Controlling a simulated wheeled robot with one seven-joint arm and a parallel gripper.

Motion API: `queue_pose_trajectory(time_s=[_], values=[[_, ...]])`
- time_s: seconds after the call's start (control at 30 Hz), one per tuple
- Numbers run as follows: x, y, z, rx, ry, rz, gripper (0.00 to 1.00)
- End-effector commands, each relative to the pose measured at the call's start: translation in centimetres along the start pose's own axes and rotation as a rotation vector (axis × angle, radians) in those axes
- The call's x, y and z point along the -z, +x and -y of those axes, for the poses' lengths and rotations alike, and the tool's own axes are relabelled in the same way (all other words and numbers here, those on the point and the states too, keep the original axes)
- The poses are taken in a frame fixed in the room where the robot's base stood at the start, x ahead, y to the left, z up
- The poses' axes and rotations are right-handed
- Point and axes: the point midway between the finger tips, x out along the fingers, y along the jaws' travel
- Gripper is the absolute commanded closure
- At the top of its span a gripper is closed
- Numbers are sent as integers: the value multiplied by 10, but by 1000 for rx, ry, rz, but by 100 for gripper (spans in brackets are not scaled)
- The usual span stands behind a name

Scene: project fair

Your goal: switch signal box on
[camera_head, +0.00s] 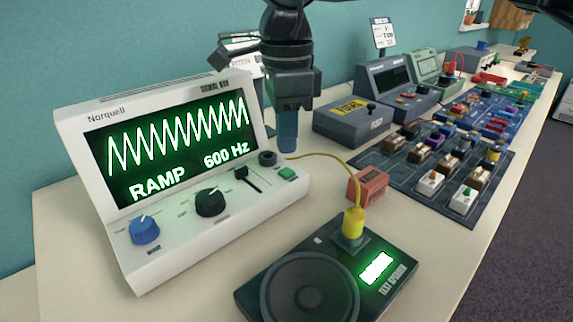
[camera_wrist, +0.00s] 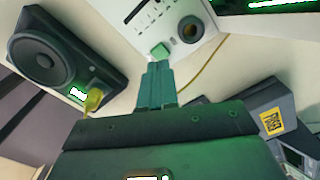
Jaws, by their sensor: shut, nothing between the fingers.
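The white signal box (camera_head: 215,225) stands at the left of the table in the head view. Its screen (camera_head: 170,150) is lit green and reads RAMP 600 Hz over a zigzag trace. Its green button (camera_head: 287,174) is at the right end of the front panel. The button also shows in the wrist view (camera_wrist: 159,50), just beyond the fingertips. My gripper (camera_head: 287,148) points down, shut and empty, behind and above the button in the head view. In the wrist view its fingertips (camera_wrist: 158,66) appear close to the button; I cannot tell whether they touch.
A black speaker (camera_head: 310,285) with a lit panel stands in front, joined by a yellow cable (camera_head: 335,163) to the signal box. A red block (camera_head: 368,184) and a grey box (camera_head: 350,120) are to the right. Circuit boards (camera_head: 400,180) with many parts lie beyond.

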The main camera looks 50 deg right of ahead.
Motion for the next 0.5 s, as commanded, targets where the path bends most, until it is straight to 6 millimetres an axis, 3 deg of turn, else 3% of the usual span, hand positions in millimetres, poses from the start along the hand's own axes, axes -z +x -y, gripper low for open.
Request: queue_pose_trajectory(time_s=[0.5], values=[[0, -40, 0, 1, 0, -1, 100]])
